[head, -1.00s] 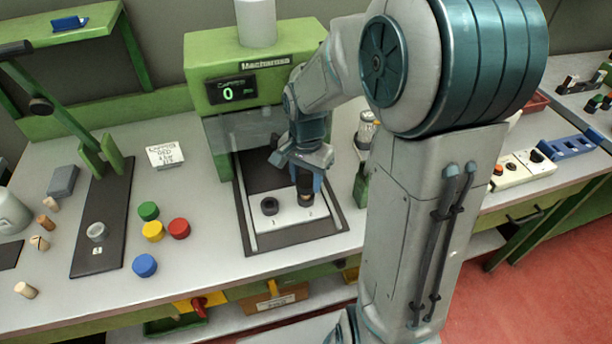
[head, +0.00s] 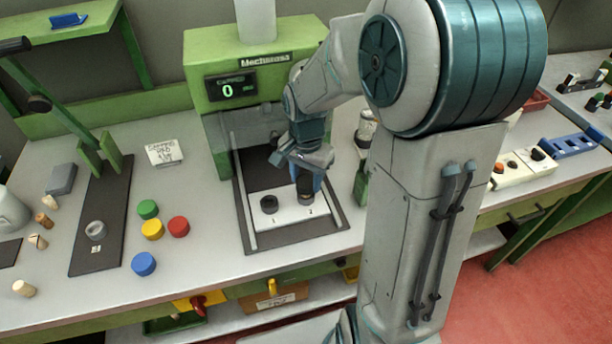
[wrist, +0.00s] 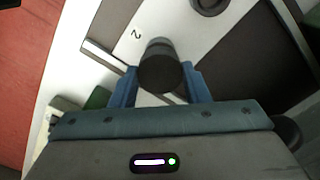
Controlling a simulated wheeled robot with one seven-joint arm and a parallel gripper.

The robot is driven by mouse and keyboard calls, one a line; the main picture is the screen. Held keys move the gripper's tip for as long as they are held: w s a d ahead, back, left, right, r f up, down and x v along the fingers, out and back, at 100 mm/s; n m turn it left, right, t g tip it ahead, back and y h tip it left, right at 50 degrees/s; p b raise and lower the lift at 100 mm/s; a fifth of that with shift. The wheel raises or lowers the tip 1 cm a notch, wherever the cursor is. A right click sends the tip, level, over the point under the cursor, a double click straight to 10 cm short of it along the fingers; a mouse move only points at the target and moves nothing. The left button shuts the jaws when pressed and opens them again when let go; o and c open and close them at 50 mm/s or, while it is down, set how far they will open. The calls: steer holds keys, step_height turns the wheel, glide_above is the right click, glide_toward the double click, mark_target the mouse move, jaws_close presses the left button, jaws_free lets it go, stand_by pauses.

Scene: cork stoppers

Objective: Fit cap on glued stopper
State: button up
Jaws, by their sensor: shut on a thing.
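My gripper (head: 306,188) is low over the white block (head: 288,212) in the press, at the place marked 2. Its blue fingers are shut on a dark cap (wrist: 160,70), a black round piece that shows between them in the wrist view. In the head view the fingers partly hide the piece. A dark grey round shows just beyond the black face; I cannot tell whether it is part of the cap or a socket. No cork shows under the cap. A black ring-shaped socket (head: 269,204) at place 1 looks empty.
Green (head: 148,209), yellow (head: 152,230), red (head: 178,226) and blue (head: 144,264) round pieces lie left of the press (head: 250,60). Several corks stand or lie farther left, beside a dark strip with a grey ring (head: 96,231).

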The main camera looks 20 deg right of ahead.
mark_target(306, 181)
steer(key=shift+f+b, duration=0.35)
steer(key=shift+f, duration=0.05)
steer(key=o, duration=1)
step_height(306, 181, up, 14)
steer(key=shift+f, duration=0.1)
steer(key=s+f+n+t, duration=0.1)
steer(key=s+n, duration=0.2)
steer(key=s, duration=0.1)
steer(key=s+f+n+t, duration=0.1)
steer(key=s+f+n, duration=0.1)
steer(key=s, duration=0.3)
steer(key=s+f+n+t, duration=0.1)
steer(key=s+n, duration=0.3)
steer(key=s, duration=0.1)
steer(key=shift+s+f+n, duration=0.1)
steer(key=shift+f+n, duration=0.1)
steer(key=shift+n, duration=0.1)
